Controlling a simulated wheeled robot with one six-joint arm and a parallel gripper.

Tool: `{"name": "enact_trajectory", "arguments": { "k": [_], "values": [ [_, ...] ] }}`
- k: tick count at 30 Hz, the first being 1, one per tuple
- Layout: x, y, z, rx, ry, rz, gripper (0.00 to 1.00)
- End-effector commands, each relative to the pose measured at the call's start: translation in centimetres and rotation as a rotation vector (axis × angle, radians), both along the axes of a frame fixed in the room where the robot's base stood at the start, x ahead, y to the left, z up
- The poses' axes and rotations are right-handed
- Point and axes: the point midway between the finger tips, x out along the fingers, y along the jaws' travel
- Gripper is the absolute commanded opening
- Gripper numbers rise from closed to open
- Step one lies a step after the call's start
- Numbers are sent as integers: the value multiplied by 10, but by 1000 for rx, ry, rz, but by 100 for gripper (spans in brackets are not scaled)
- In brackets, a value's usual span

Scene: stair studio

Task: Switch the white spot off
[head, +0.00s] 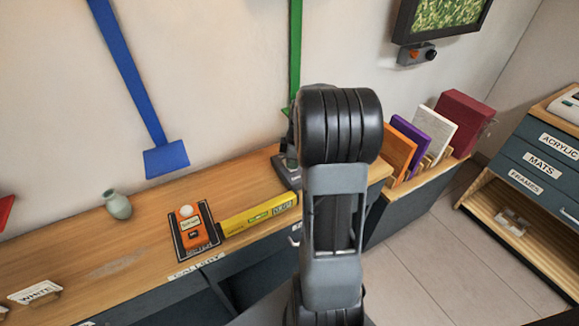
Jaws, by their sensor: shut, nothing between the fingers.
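A white label reading WHITE (36,292) stands near the front left of the wooden counter (75,245). I cannot make out a white spot lamp or whether any such lamp is lit. An orange device (192,228) with a round white top knob lies on a dark mat on the counter; I cannot tell what it works. My arm rises through the middle of the view. My gripper is not visible, and the arm hides part of the counter behind it.
A yellow box (259,214) and a green-grey vase (117,204) are on the counter. Blue (130,80) and green (295,45) bands run down the wall. Coloured panels (410,140) stand in a rack at right. A drawer cabinet (540,150) is far right; floor (440,240) between is clear.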

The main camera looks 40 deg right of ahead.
Motion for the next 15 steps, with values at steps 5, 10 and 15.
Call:
{"name": "enact_trajectory", "arguments": {
  "k": [5, 10, 15],
  "values": [
    [0, 0, -4, 0, 0, 0, 0],
    [0, 0, 0, 0, 0, 0, 0],
    [0, 0, 9, -1, -1, 0, 0]
  ]
}}
